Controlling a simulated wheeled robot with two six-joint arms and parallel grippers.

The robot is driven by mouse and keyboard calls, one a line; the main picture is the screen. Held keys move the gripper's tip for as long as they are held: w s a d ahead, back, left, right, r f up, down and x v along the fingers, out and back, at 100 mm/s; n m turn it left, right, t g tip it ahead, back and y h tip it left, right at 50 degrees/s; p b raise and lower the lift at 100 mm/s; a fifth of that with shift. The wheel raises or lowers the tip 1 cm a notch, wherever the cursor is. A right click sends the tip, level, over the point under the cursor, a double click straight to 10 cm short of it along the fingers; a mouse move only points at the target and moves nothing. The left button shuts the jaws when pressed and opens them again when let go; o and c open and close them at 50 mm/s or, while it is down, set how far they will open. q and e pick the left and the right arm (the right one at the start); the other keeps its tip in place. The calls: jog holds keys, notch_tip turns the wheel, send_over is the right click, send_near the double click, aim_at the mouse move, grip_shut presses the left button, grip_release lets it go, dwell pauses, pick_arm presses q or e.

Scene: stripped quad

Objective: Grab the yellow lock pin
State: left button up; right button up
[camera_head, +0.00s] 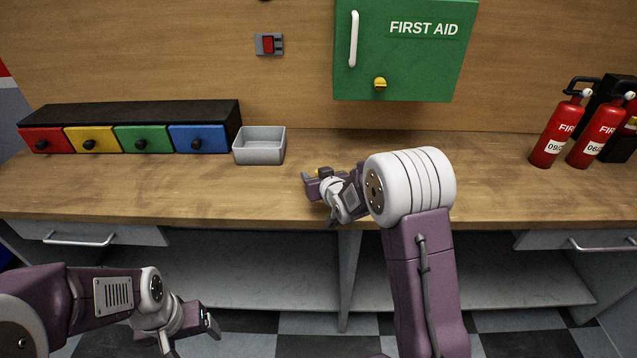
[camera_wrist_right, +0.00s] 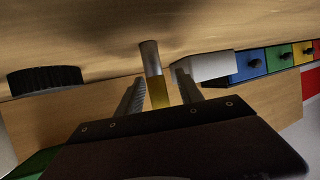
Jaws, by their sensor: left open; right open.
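The yellow lock pin (camera_wrist_right: 157,92) shows in the right wrist view, with a yellow part and a grey metal end, between the two fingers of my right gripper (camera_wrist_right: 160,86). The fingers stand apart, with gaps visible beside the pin. In the head view my right gripper (camera_head: 317,186) is low over the wooden worktop, and only a small yellow bit (camera_head: 317,174) shows at it; the rest is hidden. My left gripper (camera_head: 192,334) is open and empty, low in front of the bench and far from the pin.
A grey tray (camera_head: 259,158) stands left of my right gripper, beside a row of coloured drawers (camera_head: 141,140). A green first aid cabinet (camera_head: 408,55) with a yellow knob (camera_head: 380,83) hangs above. Red fire extinguishers (camera_head: 556,132) stand at the right.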

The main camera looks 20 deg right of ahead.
jog(key=shift+w+f, duration=0.15)
jog(key=shift+w, duration=0.1)
jog(key=shift+s, duration=0.1)
jog(key=shift+c, duration=0.2)
grip_shut()
notch_tip(320, 180, up, 28)
jog(key=p, duration=1.3)
jog(key=shift+p, duration=0.35)
